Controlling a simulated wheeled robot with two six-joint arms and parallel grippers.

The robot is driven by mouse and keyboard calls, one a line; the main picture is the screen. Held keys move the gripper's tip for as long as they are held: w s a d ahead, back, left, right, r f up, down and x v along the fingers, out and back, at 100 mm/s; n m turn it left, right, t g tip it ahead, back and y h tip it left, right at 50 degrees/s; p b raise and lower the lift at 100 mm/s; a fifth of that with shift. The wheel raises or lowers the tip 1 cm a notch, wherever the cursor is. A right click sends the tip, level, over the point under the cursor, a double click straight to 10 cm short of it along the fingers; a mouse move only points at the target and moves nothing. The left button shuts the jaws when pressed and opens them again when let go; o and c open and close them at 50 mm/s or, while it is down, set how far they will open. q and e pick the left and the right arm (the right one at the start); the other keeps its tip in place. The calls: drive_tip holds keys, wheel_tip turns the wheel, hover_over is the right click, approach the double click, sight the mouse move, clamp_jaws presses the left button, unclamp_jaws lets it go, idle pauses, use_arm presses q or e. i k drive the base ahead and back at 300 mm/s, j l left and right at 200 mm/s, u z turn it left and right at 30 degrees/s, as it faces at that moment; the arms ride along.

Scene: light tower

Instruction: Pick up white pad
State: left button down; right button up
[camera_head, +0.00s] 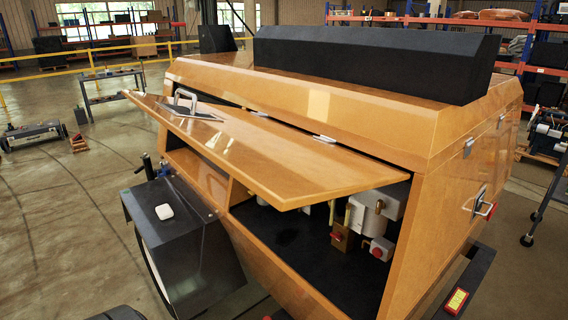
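A small white pad (164,212) with rounded corners lies flat on top of a black box-like housing (190,245) at the left front of the light tower. Nothing covers the pad and nothing touches it from above. Neither of my grippers can be made out in the head view.
The orange light tower cabinet (340,110) fills the middle and right. Its hinged panel (270,150) is raised and juts out over an open compartment (290,235) with pipes and valves, right of the pad. Open floor (60,230) lies to the left.

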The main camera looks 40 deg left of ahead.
sight(164, 211)
drive_tip(key=u, duration=2.3)
